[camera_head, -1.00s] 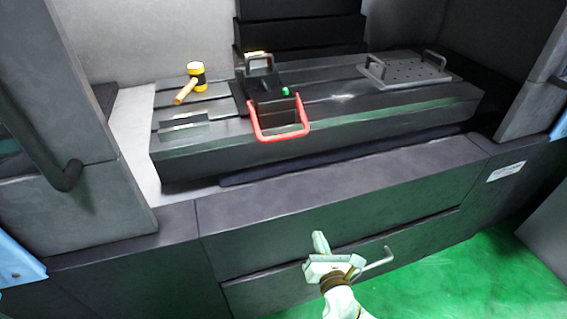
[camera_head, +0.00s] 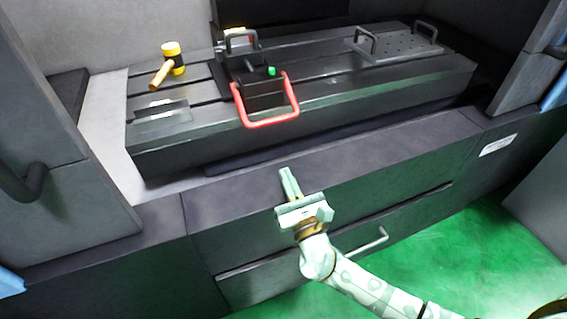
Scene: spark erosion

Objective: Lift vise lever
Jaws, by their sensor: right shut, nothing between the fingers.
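The vise (camera_head: 262,92) is a black block on the dark slotted machine table (camera_head: 330,115). Its red U-shaped lever (camera_head: 272,122) hangs at the front of the vise, with its bar low over the table's front edge. A green knob (camera_head: 272,71) sits on top of the vise, and a grey handle (camera_head: 241,37) stands behind. My right gripper (camera_head: 286,178) is shut and empty, pointing up toward the table. It is below and in front of the red lever, clearly apart from it. My left gripper is not in view.
A perforated plate with two handles (camera_head: 395,48) lies at the back right. Drawer fronts (camera_head: 345,215) are below the table, one with a bar handle (camera_head: 370,240). Cabinet walls stand left and right.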

